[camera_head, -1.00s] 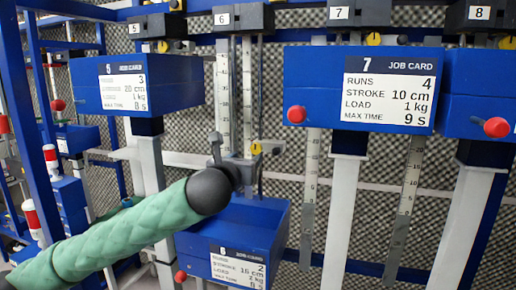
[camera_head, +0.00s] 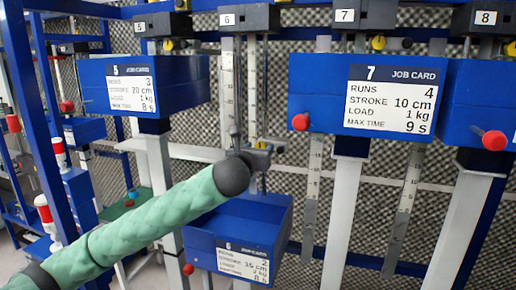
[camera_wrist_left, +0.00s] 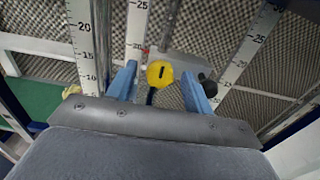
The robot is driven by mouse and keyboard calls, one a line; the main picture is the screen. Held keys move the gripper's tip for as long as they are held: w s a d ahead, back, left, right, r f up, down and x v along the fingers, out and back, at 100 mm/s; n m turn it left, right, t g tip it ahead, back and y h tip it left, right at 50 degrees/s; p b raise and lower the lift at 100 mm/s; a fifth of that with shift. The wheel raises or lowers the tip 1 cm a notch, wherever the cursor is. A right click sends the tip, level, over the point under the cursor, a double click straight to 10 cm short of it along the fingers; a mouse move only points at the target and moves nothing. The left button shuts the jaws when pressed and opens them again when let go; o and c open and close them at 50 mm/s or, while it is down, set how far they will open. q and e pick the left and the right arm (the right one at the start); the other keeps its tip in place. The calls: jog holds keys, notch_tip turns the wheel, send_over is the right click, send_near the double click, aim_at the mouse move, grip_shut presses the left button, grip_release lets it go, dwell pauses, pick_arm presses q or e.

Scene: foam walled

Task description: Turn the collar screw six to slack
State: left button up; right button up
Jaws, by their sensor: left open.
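The collar screw at station six is a round yellow knob (camera_wrist_left: 160,74) with a dark slot that looks roughly lengthwise in the left wrist view. It stands between the two blue fingers of my open left gripper (camera_wrist_left: 159,80), with a gap on each side. In the head view my left gripper (camera_head: 256,152) is at rail six, above the blue box of station six (camera_head: 238,222). It mostly hides the screw there. My right gripper is not in view.
Upright scales (camera_wrist_left: 137,25) stand beyond and beside the fingers. Blue box seven (camera_head: 318,88) is to the right and blue box five (camera_head: 185,80) to the left, both close to the arm's height. A red knob (camera_head: 300,122) sticks out from box seven.

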pick_arm(q)
jog(key=c, duration=1)
jog(key=shift+o, duration=0.2)
